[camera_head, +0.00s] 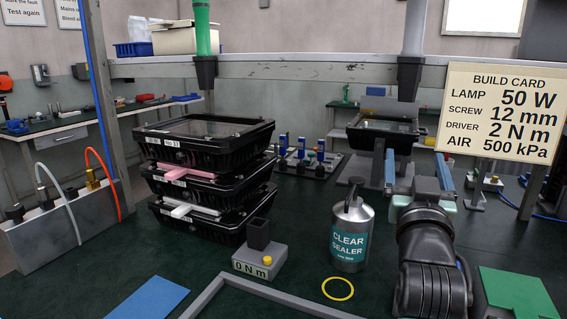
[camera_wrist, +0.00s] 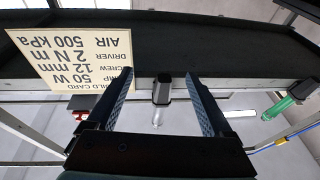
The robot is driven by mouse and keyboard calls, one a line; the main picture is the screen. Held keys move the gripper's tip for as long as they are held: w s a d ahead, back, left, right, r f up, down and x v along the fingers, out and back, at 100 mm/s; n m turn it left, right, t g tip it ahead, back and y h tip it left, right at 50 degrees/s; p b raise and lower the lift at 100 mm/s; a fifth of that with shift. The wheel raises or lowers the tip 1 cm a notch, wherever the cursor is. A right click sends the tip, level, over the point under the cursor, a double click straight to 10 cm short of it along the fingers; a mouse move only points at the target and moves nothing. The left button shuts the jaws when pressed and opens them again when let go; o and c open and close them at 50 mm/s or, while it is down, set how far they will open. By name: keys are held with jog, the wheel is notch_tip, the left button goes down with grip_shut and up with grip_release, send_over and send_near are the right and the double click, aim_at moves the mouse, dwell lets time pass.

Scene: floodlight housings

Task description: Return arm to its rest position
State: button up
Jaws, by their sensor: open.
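My gripper (camera_head: 417,158) stands at the right of the bench in the head view, on my dark arm, which rises from the lower edge. Its two blue-padded fingers are spread wide. The wrist view shows the same open gripper (camera_wrist: 160,80) with nothing held between the fingers. That view is upside down, with the build card (camera_wrist: 85,70) at its left and a hanging grey tool (camera_wrist: 162,90) beyond the fingers. The build card also stands at the right in the head view (camera_head: 504,112).
Stacked black floodlight housings (camera_head: 205,140) stand left of centre. A clear sealer can (camera_head: 352,232) is close left of my arm. Another housing (camera_head: 383,135) is behind the gripper. Green and grey drivers hang from the overhead beam (camera_head: 290,66).

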jog(key=s+a+r+n+t+y, duration=0.1)
jog(key=s+a+r+t+y, duration=0.1)
jog(key=s+a+r, duration=0.35)
jog(key=s+a+r+n+t+y, duration=0.1)
jog(key=s+a+r+t+y, duration=0.15)
jog(key=a+r, duration=0.5)
jog(key=s+a+r+n+t+y, duration=0.1)
jog(key=s+a+r, duration=0.2)
jog(key=s+a, duration=0.3)
jog(key=s+a+r+n+t+y, duration=0.1)
jog(key=s+a+r+t+y, duration=0.2)
jog(key=s, duration=0.6)
notch_tip(320, 180, up, 20)
jog(key=a+g+h+p, duration=0.1)
jog(key=p, duration=1.9)
jog(key=shift+r, duration=0.15)
jog(key=shift+a+h, duration=0.1)
jog(key=shift+h, duration=0.15)
